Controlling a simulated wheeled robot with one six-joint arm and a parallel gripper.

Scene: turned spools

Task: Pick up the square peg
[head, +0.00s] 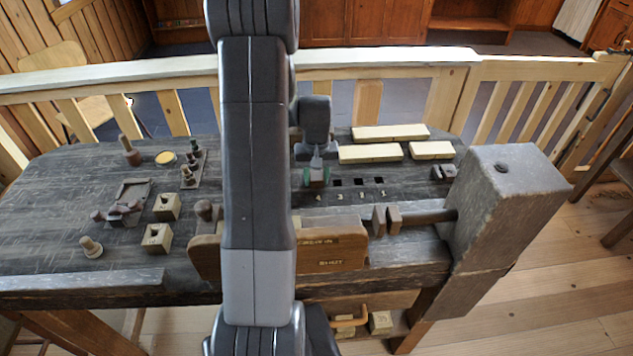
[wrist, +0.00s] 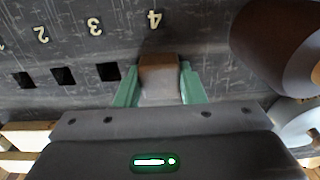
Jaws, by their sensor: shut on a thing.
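The square peg (wrist: 159,72) has a brown end and a greyer side in the wrist view. It sits between the two green fingertips of my gripper (wrist: 158,85), which is shut on it. In the head view my gripper (head: 317,178) is low over the bench at the row of square holes, by the number 4. The peg stands at the 4 position, and the hole there is hidden behind it. I cannot tell whether the peg's lower end is in the hole or clear of it.
Open square holes (head: 359,182) lie to the right of my gripper on the dark bench (head: 60,225). Pale bars (head: 370,153) lie behind. A wooden vise (head: 330,245) is in front. Blocks (head: 157,238) and small turned pieces stand at left. A round brown thing (wrist: 275,45) is close in the wrist view.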

